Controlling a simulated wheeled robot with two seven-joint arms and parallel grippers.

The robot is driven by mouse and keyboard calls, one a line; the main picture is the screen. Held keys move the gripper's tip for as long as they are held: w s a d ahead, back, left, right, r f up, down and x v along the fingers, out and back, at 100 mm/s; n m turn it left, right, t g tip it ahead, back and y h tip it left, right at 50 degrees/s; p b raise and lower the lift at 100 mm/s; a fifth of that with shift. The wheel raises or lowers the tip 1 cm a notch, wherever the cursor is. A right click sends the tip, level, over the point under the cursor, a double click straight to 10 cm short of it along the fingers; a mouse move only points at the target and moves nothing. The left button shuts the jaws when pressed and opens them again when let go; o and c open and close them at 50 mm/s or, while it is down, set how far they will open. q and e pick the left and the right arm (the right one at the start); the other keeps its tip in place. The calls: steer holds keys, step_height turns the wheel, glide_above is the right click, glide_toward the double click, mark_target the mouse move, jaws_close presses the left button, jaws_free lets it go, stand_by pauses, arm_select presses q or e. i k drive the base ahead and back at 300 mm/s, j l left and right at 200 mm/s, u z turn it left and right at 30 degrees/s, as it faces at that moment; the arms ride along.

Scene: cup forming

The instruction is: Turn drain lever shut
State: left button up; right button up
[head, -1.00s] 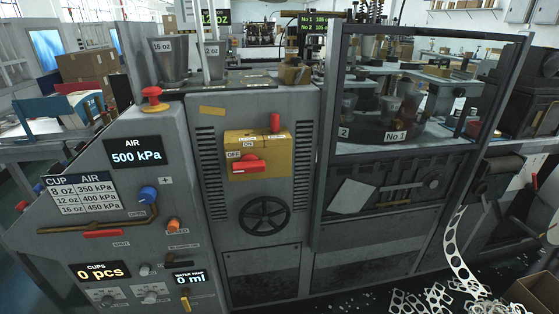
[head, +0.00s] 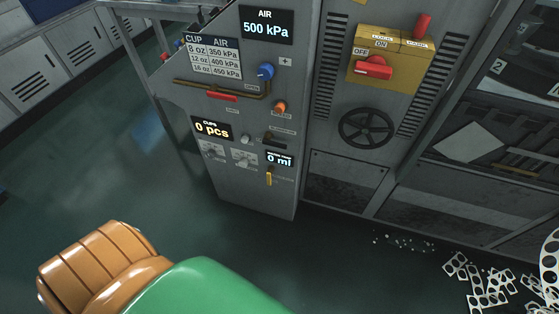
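A small yellow lever (head: 269,177) hangs roughly straight down at the lower right of the control panel, under the water trap display (head: 280,159), which reads 0 ml. I take it to be the drain lever; its label is too small to read. A red lever (head: 222,96) lies along a brown pipe (head: 190,84) higher on the panel. Neither gripper shows; no fingertips are in view. A ribbed orange and green part at the lower left looks like part of my own arm, well apart from the panel.
The air display (head: 266,25) reads 500 kPa and the cups display (head: 211,128) 0 pcs. A blue knob (head: 265,72) and orange button (head: 279,107) project from the panel. A handwheel (head: 367,128) is to the right. Scrap sheets (head: 490,283) litter the floor. Floor (head: 100,165) left is clear.

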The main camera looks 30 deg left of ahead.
mark_target(271, 169)
steer(key=u, duration=1.1)
steer(key=i+l+z, duration=0.5)
steer(key=i+l, duration=0.05)
steer(key=l, duration=0.1)
